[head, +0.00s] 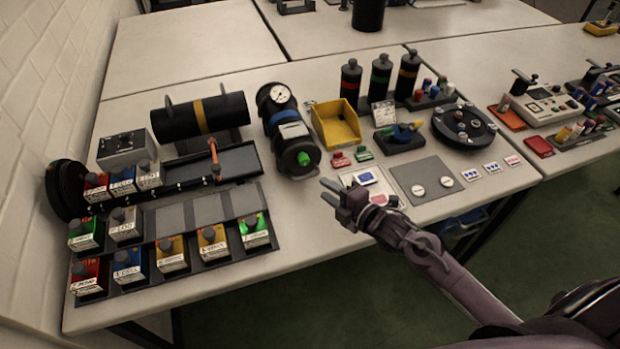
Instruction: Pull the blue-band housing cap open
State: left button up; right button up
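My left gripper is out of view.
A yellow bin (336,123) stands right of the housing. Small red and green pieces (341,160) lie near the cap. A yellow-banded horizontal cylinder (200,116) and racks of labelled boxes (172,254) are on the left. Bare table (300,225) lies in front of the housing.

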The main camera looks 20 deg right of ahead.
aim_at(307, 177)
jog(key=p+x, duration=0.1)
jog(key=x, duration=0.6)
jog(key=shift+w+a, duration=0.1)
jog(key=shift+w, duration=0.05)
grip_shut()
